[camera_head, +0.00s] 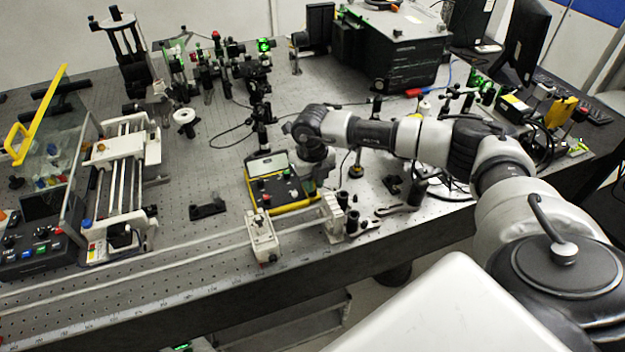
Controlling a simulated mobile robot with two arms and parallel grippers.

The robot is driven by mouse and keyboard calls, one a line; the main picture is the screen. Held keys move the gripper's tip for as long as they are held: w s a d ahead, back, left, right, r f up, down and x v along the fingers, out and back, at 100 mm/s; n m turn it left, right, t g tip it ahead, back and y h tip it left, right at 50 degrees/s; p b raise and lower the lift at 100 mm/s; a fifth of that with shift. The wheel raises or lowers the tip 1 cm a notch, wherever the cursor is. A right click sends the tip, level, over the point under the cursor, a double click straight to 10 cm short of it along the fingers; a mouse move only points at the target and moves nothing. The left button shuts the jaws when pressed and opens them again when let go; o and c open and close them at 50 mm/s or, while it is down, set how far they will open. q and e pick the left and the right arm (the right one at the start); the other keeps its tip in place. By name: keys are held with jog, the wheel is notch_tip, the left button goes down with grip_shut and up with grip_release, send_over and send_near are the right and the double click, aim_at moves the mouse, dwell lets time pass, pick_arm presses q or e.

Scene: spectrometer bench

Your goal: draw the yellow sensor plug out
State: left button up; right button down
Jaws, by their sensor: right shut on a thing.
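A yellow-edged meter box (283,207) with a pale display and several small knobs lies on the optical bench near its front middle. My right arm reaches in from the right, and my right gripper (318,178) points down at the right edge of this box. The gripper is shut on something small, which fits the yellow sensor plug. The plug itself is hidden by the gripper, and I cannot tell whether it is seated in the box. My left gripper is not in view.
A white rail stage (262,236) stands just in front of the meter box. A black post mount (260,128) is close behind it. A linear stage (122,165) and a control box (35,250) are at left. A large black instrument (390,50) stands at the back.

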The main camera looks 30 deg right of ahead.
jog(key=shift+r+p, duration=1.05)
jog(key=shift+r, duration=0.6)
